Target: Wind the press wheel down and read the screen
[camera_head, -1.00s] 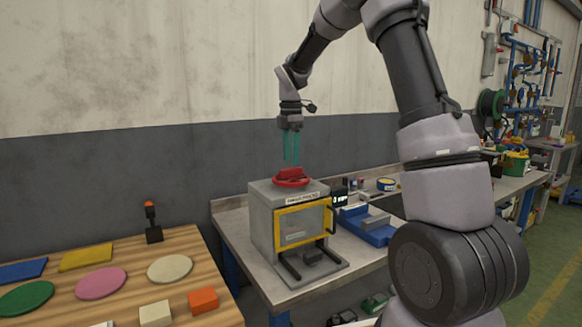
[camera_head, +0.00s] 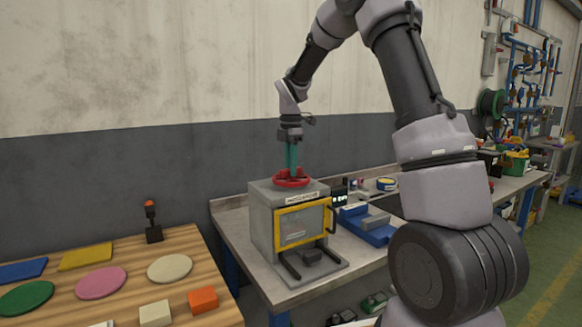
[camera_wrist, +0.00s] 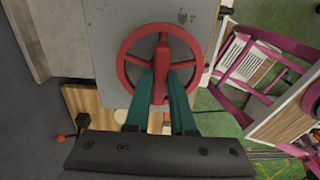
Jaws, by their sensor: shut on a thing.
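The red press wheel (camera_head: 291,178) lies flat on top of the grey press box (camera_head: 262,222), which has a yellow-framed front window. My gripper (camera_head: 291,168) points straight down from above, with its teal fingers at the wheel. In the wrist view the wheel (camera_wrist: 133,44) shows its rim, spokes and a raised red bar across the middle. There my gripper (camera_wrist: 160,85) has its fingers shut on that bar, one on each side. A small dark screen (camera_head: 339,197) with pale characters stands behind the press at its right; the characters are too small to read.
The press stands on a grey bench (camera_head: 236,232) against the wall. A blue vise-like block (camera_head: 372,228) is to its right. A wooden table (camera_head: 180,265) at left carries coloured discs and blocks, with an orange-topped black post (camera_head: 153,222) behind.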

